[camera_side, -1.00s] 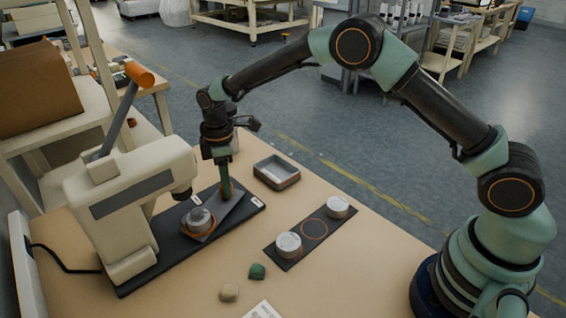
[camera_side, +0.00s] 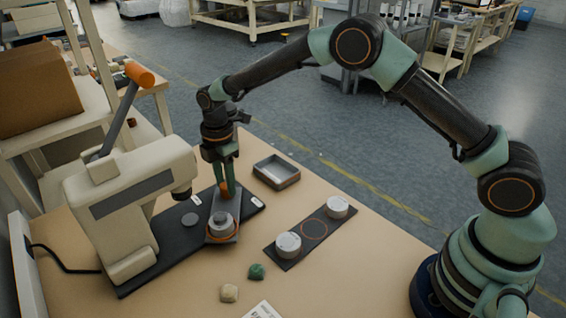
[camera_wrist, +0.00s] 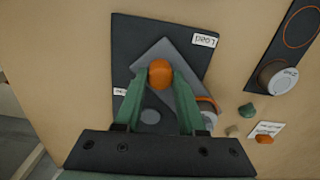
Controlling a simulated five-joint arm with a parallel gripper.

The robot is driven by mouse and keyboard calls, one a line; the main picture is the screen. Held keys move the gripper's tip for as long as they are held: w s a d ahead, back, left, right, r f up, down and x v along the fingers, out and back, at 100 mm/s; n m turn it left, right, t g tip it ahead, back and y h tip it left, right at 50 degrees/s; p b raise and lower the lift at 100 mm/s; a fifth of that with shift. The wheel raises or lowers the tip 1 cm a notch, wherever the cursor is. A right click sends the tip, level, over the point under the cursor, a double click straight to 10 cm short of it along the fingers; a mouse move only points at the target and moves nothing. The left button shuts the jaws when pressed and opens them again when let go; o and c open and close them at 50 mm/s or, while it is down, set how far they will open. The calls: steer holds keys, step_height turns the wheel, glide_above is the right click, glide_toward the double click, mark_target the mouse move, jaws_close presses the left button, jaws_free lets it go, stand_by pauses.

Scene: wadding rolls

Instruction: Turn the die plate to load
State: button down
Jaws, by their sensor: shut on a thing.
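The grey die plate (camera_side: 222,238) lies on the press's black base (camera_side: 140,284), its outer end with the orange-ringed metal die (camera_side: 221,222) swung out from under the press head. My gripper (camera_side: 225,186) is shut on the plate's orange knob, which shows between the fingertips in the wrist view (camera_wrist: 160,73). The wrist view reads LOAD on a white label (camera_wrist: 203,40) at the base's corner, beside the plate. A second label (camera_wrist: 118,91) is partly hidden.
The cream press (camera_side: 130,195) with its orange-handled lever (camera_side: 139,75) stands left. A grey tray (camera_side: 276,172) is behind. A black strip (camera_side: 314,246) holds two metal pots (camera_side: 288,245) and an empty orange ring. Green (camera_side: 257,271) and beige lumps (camera_side: 229,292) lie in front.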

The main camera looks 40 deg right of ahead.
steer(key=shift+r+n, duration=0.15)
steer(key=shift+n, duration=3.95)
steer(key=c, duration=0.5)
jaws_free()
step_height(320, 180, up, 12)
